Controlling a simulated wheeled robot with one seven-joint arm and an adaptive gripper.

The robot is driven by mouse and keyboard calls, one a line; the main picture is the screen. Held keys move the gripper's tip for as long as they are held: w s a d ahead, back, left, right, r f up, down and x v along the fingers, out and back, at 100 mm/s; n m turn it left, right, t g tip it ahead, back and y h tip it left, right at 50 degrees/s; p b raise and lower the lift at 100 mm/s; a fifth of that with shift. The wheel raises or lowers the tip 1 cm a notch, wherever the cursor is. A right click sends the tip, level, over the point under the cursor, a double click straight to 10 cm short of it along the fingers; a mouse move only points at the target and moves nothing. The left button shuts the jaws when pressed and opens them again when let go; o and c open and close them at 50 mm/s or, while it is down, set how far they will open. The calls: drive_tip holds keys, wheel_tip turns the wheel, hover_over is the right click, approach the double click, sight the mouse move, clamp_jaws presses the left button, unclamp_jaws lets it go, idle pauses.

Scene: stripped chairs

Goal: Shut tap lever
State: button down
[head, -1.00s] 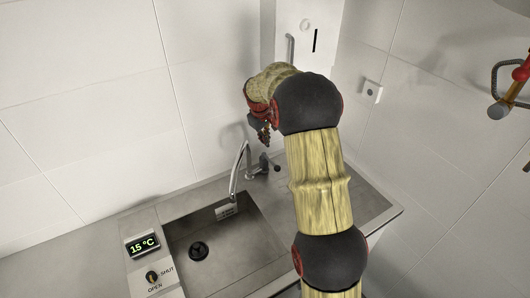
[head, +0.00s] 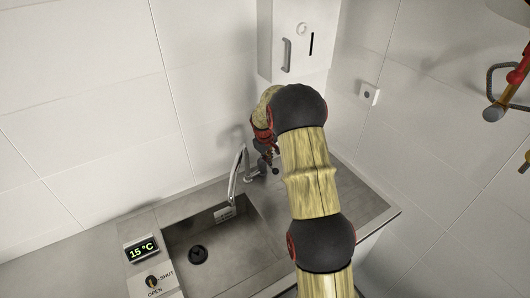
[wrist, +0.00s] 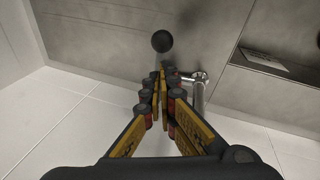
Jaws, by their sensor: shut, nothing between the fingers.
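The chrome tap (head: 238,172) stands at the back edge of the sink, its spout curving over the basin. Its lever ends in a black ball knob (head: 276,170), to the right of the tap body. My gripper (head: 266,156) is just above and beside the lever, partly hidden by my arm. In the wrist view the shut, empty fingers (wrist: 160,73) point toward the black ball (wrist: 162,41), which shows just beyond the tips. The chrome tap body (wrist: 199,86) is right of the fingertips. Whether the fingers touch the lever I cannot tell.
The steel sink basin (head: 228,254) has a dark drain. A panel left of it has a display (head: 141,248) reading 15 °C and a knob (head: 152,281) marked OPEN and SHUT. A white wall box (head: 298,40) hangs above. Bare counter lies right of the basin.

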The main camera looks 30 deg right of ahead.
drive_tip(key=shift+s+d+f, duration=0.15)
drive_tip(key=shift+s+f, duration=0.2)
drive_tip(key=shift+f, duration=0.15)
drive_tip(key=shift+s+f+b, duration=0.4)
drive_tip(key=shift+f+b, duration=0.35)
drive_tip(key=shift+b, duration=0.15)
drive_tip(key=shift+r, duration=0.1)
drive_tip(key=shift+r, duration=0.4)
drive_tip(key=v, duration=1.1)
